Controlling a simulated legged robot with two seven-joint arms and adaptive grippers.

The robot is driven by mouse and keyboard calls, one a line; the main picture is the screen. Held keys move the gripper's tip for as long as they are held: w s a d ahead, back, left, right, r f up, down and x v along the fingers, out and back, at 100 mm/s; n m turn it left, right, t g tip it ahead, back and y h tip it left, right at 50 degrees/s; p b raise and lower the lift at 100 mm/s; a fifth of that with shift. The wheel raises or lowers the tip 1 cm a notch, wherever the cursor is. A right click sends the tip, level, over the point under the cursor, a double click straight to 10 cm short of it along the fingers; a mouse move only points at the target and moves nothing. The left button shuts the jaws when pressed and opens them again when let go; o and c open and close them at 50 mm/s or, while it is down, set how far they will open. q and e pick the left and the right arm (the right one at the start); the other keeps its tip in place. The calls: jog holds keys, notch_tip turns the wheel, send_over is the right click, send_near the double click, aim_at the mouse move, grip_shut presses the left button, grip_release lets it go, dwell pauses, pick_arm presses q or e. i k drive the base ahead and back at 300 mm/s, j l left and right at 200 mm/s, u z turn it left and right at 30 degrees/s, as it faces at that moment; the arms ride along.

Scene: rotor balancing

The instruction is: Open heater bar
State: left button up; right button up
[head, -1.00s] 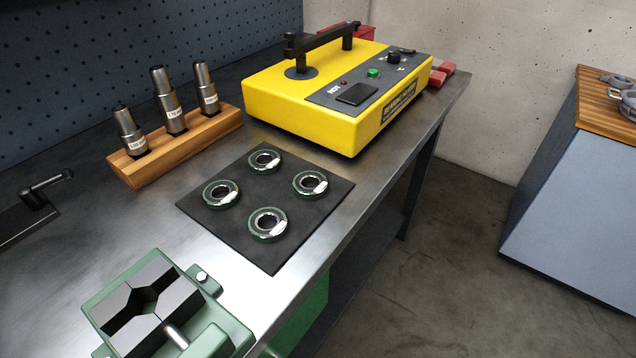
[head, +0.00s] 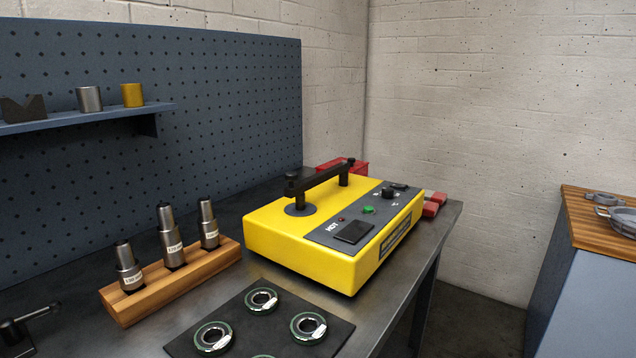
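The yellow heater (head: 290,245) stands on the metal bench in the middle of the head view. Its black heater bar (head: 322,176) lies across the top of two upright posts, running from the near left post to the far right post, and looks closed. The control panel with a green button (head: 368,210) and a black knob (head: 388,193) faces right. Neither of my grippers is in view.
A wooden block (head: 175,278) with three metal holders stands left of the heater. A black mat (head: 268,318) with bearing rings lies in front. Red blocks (head: 432,206) sit at the heater's right, and a red box (head: 342,168) behind it. A pegboard (head: 220,110) stands behind.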

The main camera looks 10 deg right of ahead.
aim_at(293, 189)
jog(key=z, duration=0.15)
jog(key=i+l, duration=0.25)
jog(key=l, duration=0.15)
jog(key=i+l, duration=0.25)
jog(key=l, duration=0.15)
jog(key=i+l, duration=0.25)
jog(key=l+z, duration=0.05)
jog(key=l, duration=0.1)
